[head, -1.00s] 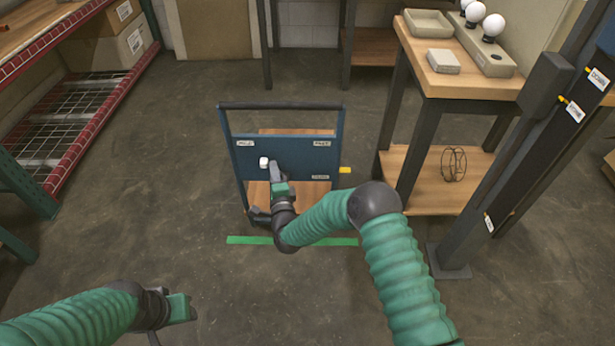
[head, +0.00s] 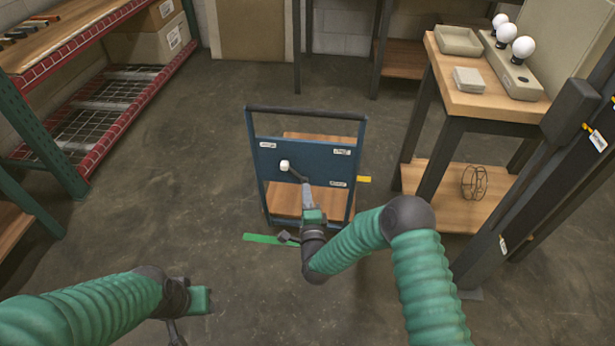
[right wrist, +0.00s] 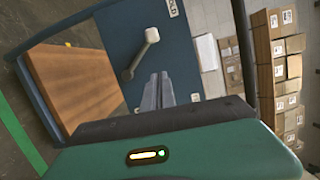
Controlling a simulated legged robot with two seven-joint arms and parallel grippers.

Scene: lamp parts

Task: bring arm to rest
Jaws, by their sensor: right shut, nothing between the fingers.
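A short grey lever with a white knob (head: 285,165) sits on the blue panel (head: 318,164) of a wheeled cart; it points up and left in the head view. In the right wrist view the white knob (right wrist: 152,35) and its arm are clear of my fingers. My right gripper (head: 305,188) is shut and empty, in front of the panel, below and right of the knob. Its closed fingers also show in the right wrist view (right wrist: 158,90). My left gripper (head: 186,318) hangs low at the left, away from the cart; its fingers are too unclear to read.
A red-edged shelf (head: 120,125) stands at the left. A wooden bench (head: 480,95) with white bulbs and trays stands at the right, near a dark post. A green strip (head: 262,239) lies on the floor before the cart. The floor left of the cart is clear.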

